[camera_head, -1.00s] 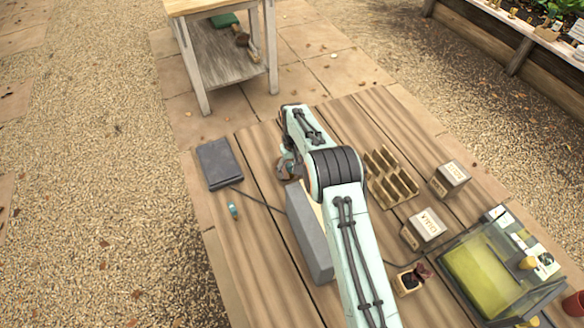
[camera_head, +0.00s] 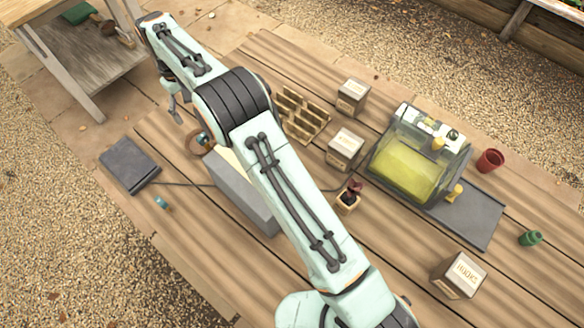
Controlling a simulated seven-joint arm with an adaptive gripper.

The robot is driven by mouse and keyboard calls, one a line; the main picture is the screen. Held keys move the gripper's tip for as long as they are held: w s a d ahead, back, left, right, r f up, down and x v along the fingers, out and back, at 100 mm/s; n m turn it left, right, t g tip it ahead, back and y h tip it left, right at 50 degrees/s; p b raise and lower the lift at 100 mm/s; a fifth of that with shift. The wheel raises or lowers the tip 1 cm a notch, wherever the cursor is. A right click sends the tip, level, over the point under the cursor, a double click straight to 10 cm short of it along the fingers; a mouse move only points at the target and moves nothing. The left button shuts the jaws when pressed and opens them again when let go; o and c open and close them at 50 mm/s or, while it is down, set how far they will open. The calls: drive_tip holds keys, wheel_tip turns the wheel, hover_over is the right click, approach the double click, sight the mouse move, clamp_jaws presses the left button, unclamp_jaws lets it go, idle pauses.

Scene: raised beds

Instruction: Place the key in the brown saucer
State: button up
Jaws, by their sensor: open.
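The brown saucer (camera_head: 193,146) is on the wooden table, left of my arm and beside the grey block. A small bluish-grey thing (camera_head: 203,138) shows at its right side and seems to lie in it; it may be the key, but it is too small and partly hidden to be sure. My gripper (camera_head: 178,112) is open, raised up and to the left of the saucer, apart from it, with nothing seen between its fingers. A small teal object (camera_head: 162,203) lies on the table at the left; I cannot tell exactly what it is.
A dark box (camera_head: 130,165) with a cable lies at the left edge. The grey block (camera_head: 240,190) stands under my arm. A slotted wooden rack (camera_head: 303,118), labelled boxes (camera_head: 345,148), a small potted plant (camera_head: 348,198) and a clear-lidded case (camera_head: 415,160) stand right of it.

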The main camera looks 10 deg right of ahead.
drive_tip(key=s+d+r+m, duration=0.2)
drive_tip(key=s+d+r, duration=0.45)
drive_tip(key=d, duration=0.25)
drive_tip(key=s+d+r+m, duration=0.2)
drive_tip(key=s+d+r, duration=0.3)
drive_tip(key=d+r, duration=0.3)
drive_tip(key=s+d+f+m, duration=0.2)
drive_tip(key=s+d, duration=0.2)
drive_tip(key=s, duration=0.6)
drive_tip(key=s+d+f+m, duration=0.1)
drive_tip(key=s+d+f, duration=0.2)
drive_tip(key=s, duration=0.7)
drive_tip(key=shift+s+d+m+y, duration=0.2)
drive_tip(key=shift+d+m+y, duration=0.2)
drive_tip(key=shift+d, duration=0.6)
